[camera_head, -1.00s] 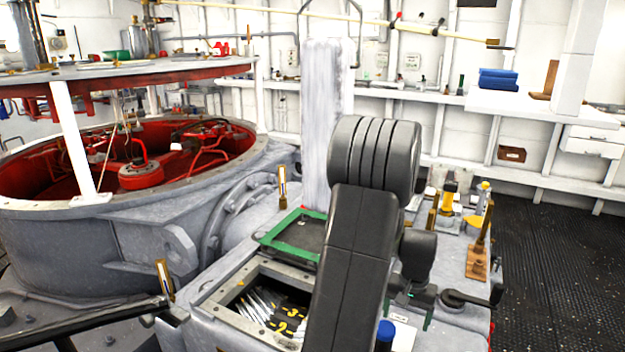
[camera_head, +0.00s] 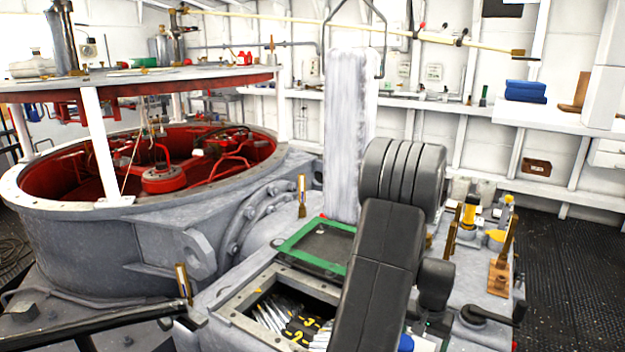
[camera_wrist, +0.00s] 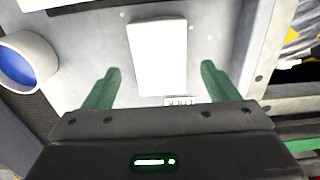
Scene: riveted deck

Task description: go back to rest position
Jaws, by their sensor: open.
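My gripper (camera_wrist: 160,88) shows in the wrist view with its two green fingers apart and nothing between them. A white rectangular block or card (camera_wrist: 158,57) lies on the grey surface beyond the fingertips; I cannot tell its height. In the head view my dark arm rises in front of the grey machine housing (camera_head: 240,275), and my gripper is mostly hidden behind and below it.
A blue-and-white round container (camera_wrist: 22,65) is left of the fingers. An open bin of tools (camera_head: 285,318) and a green-framed panel (camera_head: 318,246) lie left of my arm. A wooden stand with an upright handle (camera_head: 500,275) is on the right. Dark floor (camera_head: 570,270) is clear farther right.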

